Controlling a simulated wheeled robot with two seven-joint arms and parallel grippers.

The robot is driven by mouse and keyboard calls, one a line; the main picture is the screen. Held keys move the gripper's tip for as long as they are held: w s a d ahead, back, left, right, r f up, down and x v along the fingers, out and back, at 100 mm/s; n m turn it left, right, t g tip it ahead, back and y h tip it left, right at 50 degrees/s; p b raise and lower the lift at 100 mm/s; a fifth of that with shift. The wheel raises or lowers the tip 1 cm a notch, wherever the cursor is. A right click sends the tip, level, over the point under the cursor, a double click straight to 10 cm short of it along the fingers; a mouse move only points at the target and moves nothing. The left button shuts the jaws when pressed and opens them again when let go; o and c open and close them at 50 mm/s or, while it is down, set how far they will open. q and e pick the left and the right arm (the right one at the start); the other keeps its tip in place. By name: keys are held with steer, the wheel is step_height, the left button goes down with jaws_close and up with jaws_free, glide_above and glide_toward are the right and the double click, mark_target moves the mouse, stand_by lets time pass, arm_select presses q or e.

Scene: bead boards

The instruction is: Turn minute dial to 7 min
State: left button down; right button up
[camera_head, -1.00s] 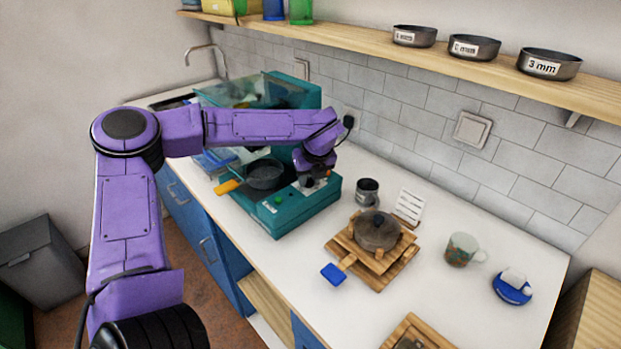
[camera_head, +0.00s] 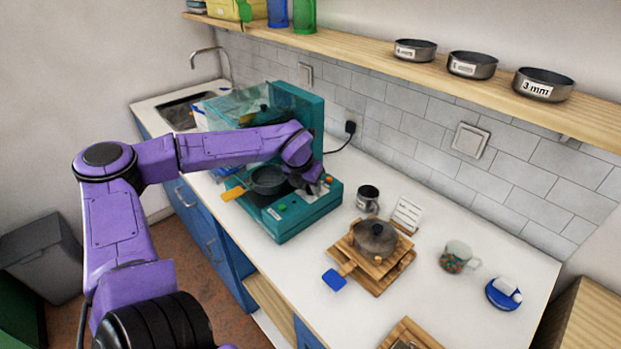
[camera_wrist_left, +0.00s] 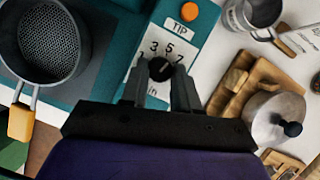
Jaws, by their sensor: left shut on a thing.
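The teal machine (camera_head: 297,218) stands on the counter with its glass lid raised. My left gripper (camera_head: 314,190) is at its front panel and largely hides the dial there. In the left wrist view, the minute dial is a black knob (camera_wrist_left: 161,69) on a white face with the numbers 3, 5 and 7 visible. My left gripper (camera_wrist_left: 160,84) is shut on this knob, one finger on each side. The knob's pointer is too small and dark to read. My right gripper is not in view.
A round basket pan (camera_head: 268,180) with an orange handle sits on the machine, left of my gripper. To the right are a metal mug (camera_head: 368,199), a lidded pot (camera_head: 376,238) on wooden boards, and a patterned mug (camera_head: 457,257). A shelf (camera_head: 430,72) runs above.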

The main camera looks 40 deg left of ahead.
arm_select(q)
steer(key=shift+s+f+m+h+p, duration=0.1)
steer(key=shift+m+h+p, duration=0.2)
steer(key=shift+m+p, duration=0.3)
steer(key=c, duration=0.8)
jaws_free()
steer(key=shift+c, duration=0.2)
steer(key=shift+a, duration=0.1)
steer(key=shift+r, duration=0.4)
steer(key=b+v, duration=0.1)
steer(key=v, duration=0.8)
steer(key=shift+s+r, duration=0.3)
steer(key=shift+r, duration=0.05)
